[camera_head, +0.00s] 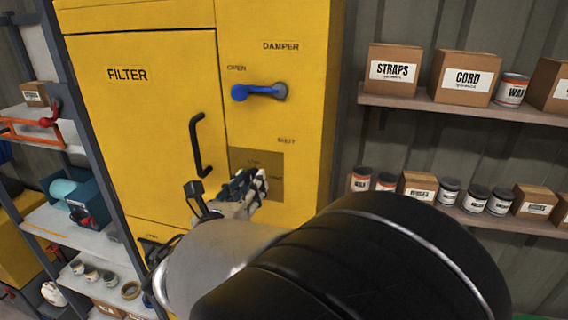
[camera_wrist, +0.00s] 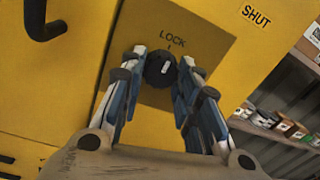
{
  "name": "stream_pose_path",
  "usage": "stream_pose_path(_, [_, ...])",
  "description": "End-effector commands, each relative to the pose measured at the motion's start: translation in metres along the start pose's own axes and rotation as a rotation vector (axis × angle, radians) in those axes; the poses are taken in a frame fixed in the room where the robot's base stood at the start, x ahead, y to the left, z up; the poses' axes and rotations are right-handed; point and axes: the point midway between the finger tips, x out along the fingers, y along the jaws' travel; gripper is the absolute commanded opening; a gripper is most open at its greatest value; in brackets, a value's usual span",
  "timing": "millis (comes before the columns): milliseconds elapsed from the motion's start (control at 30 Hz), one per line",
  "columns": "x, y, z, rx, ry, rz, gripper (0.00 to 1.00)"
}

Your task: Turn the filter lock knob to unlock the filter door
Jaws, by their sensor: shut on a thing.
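The filter lock knob (camera_wrist: 160,70) is a small black round knob on a brown plate (camera_wrist: 199,43) under the word LOCK, in the wrist view. My gripper (camera_wrist: 160,75) has a finger on each side of the knob and is shut on it. A short mark sits between the word and the knob. In the head view, my gripper (camera_head: 255,185) is at the brown plate (camera_head: 268,160), and the knob is hidden behind it. The yellow filter door (camera_head: 145,110), with a black handle (camera_head: 199,148), is closed, left of the plate.
A blue damper lever (camera_head: 258,91) lies level near the word OPEN, above the plate. Shelves with boxes (camera_head: 393,70) and cans (camera_head: 475,195) stand at the right. A rack (camera_head: 70,225) with goods stands at the left.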

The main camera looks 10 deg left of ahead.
Motion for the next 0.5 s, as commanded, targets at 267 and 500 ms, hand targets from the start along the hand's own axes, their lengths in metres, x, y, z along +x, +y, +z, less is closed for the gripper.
stream_pose_path(267, [-0.0001, 0.0007, -0.0013, 0.064, 0.0, 0.0, 0.06])
stream_pose_path(500, [-0.0002, 0.0013, -0.0032, 0.231, 0.006, 0.002, 0.06])
